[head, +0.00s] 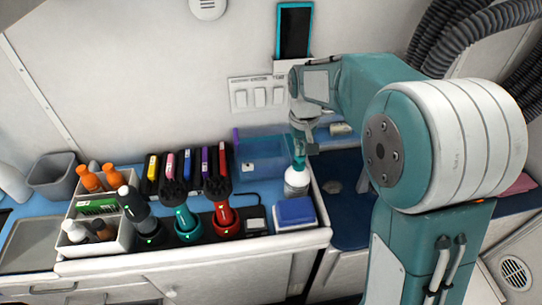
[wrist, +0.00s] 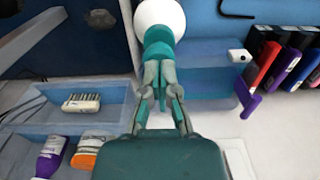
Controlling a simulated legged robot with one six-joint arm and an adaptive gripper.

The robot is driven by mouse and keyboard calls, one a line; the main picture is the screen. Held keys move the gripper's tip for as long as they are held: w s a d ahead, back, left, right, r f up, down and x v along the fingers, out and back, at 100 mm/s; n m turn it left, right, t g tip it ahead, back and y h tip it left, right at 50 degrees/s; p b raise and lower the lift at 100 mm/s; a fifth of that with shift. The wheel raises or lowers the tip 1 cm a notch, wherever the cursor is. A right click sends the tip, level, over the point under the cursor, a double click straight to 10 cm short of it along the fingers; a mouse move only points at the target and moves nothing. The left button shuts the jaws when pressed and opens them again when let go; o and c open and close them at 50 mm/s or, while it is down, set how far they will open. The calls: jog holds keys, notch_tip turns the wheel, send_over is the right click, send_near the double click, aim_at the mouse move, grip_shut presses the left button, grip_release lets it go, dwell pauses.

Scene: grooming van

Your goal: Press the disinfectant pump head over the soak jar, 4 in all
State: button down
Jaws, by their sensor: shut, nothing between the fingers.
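The disinfectant bottle (head: 296,184) is white with a teal pump head (head: 300,163) and stands upright near the right end of the blue counter. In the wrist view its white body (wrist: 160,14) and teal pump head (wrist: 158,44) are at top centre. My gripper (head: 303,149) is shut and empty, pointing down at the pump head from just above. In the wrist view my gripper (wrist: 160,85) has its fingertips over the pump head; whether they touch is unclear. A translucent blue tub (head: 262,150) stands behind the bottle; I cannot tell if it is the soak jar.
A blue-topped box (head: 295,211) sits just in front of the bottle. Clippers, including a red one (head: 223,218), and a sorted caddy (head: 100,245) fill the counter to the left. A tray with a brush (wrist: 82,103) shows in the wrist view.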

jog(key=shift+r, duration=1.6)
jog(key=shift+f, duration=0.3)
jog(key=shift+f, duration=1.7)
jog(key=shift+r, duration=2)
notch_tip(320, 180, up, 6)
